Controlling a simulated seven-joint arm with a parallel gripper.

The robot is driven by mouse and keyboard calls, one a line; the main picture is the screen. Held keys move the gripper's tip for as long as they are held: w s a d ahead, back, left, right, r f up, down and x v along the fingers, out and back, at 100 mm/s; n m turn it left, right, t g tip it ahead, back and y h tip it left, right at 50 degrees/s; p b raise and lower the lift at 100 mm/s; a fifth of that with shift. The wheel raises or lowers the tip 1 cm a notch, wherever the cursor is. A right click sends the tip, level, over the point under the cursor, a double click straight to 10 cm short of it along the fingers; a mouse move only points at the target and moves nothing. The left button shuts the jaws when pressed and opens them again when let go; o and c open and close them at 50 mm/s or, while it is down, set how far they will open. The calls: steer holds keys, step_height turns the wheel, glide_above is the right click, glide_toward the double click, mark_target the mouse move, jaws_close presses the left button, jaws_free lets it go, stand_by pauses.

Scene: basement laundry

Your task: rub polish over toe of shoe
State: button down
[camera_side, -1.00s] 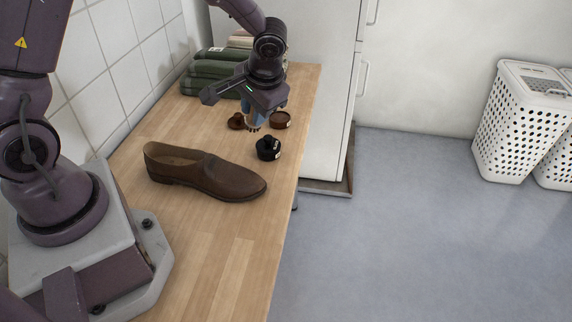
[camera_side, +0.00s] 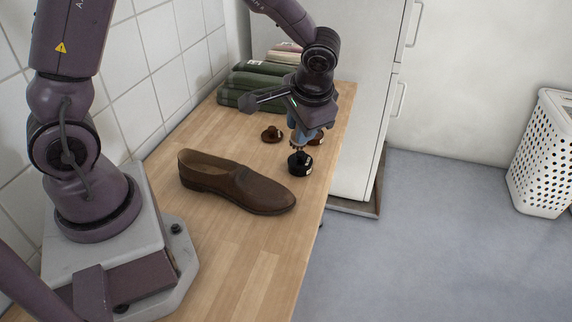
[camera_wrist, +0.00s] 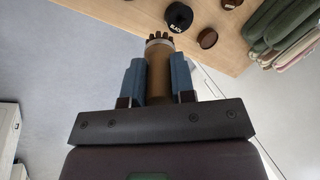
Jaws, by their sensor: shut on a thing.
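A brown slip-on shoe (camera_side: 222,181) lies upright on the wooden bench, its toe (camera_side: 274,199) pointing right and toward the camera. My gripper (camera_side: 297,136) is behind and right of the toe, pointing down. Its blue fingers are shut on a brush (camera_wrist: 158,71) with a brown handle, a pale metal collar and dark bristles. The bristles are directly over a black polish tin (camera_side: 300,167), lettered "BLACK" in the wrist view (camera_wrist: 179,17). In the side view bristles and tin overlap; I cannot tell whether they touch. Brush and shoe are apart.
A small brown container (camera_side: 272,135) stands behind the shoe. A reddish-brown round tin (camera_wrist: 208,38) is partly hidden behind my gripper in the side view. Folded green cloths (camera_side: 262,84) are stacked at the bench's far end, before a white cabinet. The near bench (camera_side: 215,260) is clear.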

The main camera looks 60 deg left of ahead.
steer(key=s+f+g, duration=0.1)
steer(key=s+f, duration=0.3)
steer(key=s, duration=0.1)
steer(key=shift+s+f+g, duration=0.2)
steer(key=shift+s+g, duration=0.05)
steer(key=shift+g, duration=0.05)
steer(key=shift+d+r, duration=0.15)
stand_by(0.5)
